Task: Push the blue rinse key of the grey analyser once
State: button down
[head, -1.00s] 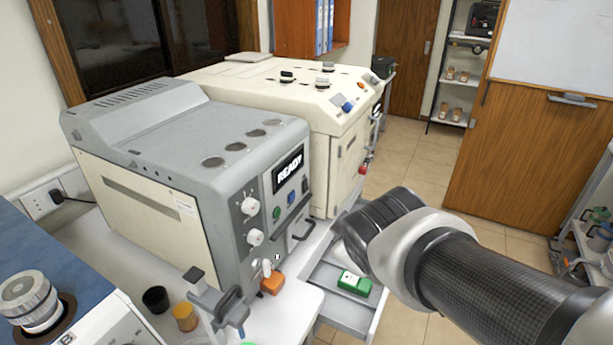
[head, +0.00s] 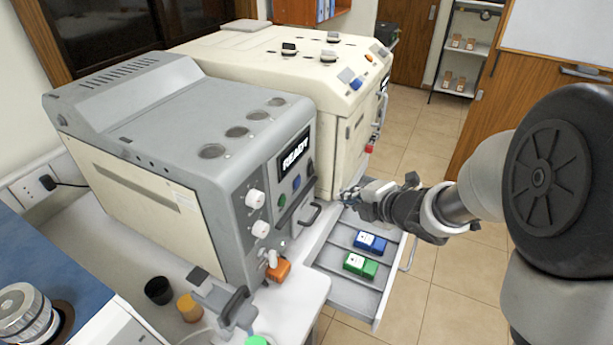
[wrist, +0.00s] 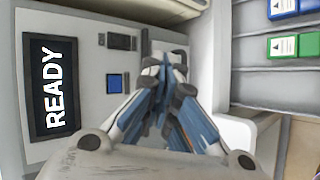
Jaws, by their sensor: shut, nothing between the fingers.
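The grey analyser (head: 175,115) stands on the bench at the left, its display (head: 296,149) reading READY. The display also shows in the wrist view (wrist: 52,85). The blue rinse key (head: 296,181) is a small square on the front panel, right of a round green button (head: 281,201). In the wrist view the blue key (wrist: 115,83) lies left of my fingertips. My gripper (head: 350,196) is shut and empty, in front of the panel and to the right of the key. In the wrist view its fingertips (wrist: 165,70) are together, apart from the key.
An open drawer (head: 340,285) below my gripper holds a blue box (head: 370,242) and a green box (head: 360,265). A cream machine (head: 290,65) stands behind the analyser. An orange-handled tap (head: 278,270) and a black cup (head: 158,291) are near the bench front.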

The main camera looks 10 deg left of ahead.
jog(key=w+a+b, duration=0.1)
jog(key=w+a, duration=0.2)
jog(key=a, duration=0.5)
jog(key=shift+a, duration=0.15)
jog(key=shift+a+b, duration=0.1)
jog(key=shift+b, duration=0.2)
dwell(1.3)
jog(key=shift+w+a, duration=0.15)
jog(key=shift+a, duration=0.15)
jog(key=shift+w+a, duration=0.15)
jog(key=shift+a, duration=0.2)
dwell(0.7)
jog(key=shift+d, duration=0.1)
jog(key=shift+s+d, duration=0.35)
jog(key=shift+d, duration=0.3)
jog(key=shift+s+d, duration=0.3)
jog(key=shift+d, duration=0.5)
jog(key=shift+s+d, duration=0.25)
jog(key=shift+d, duration=0.55)
jog(key=shift+s+d, duration=0.3)
jog(key=shift+d, duration=0.5)
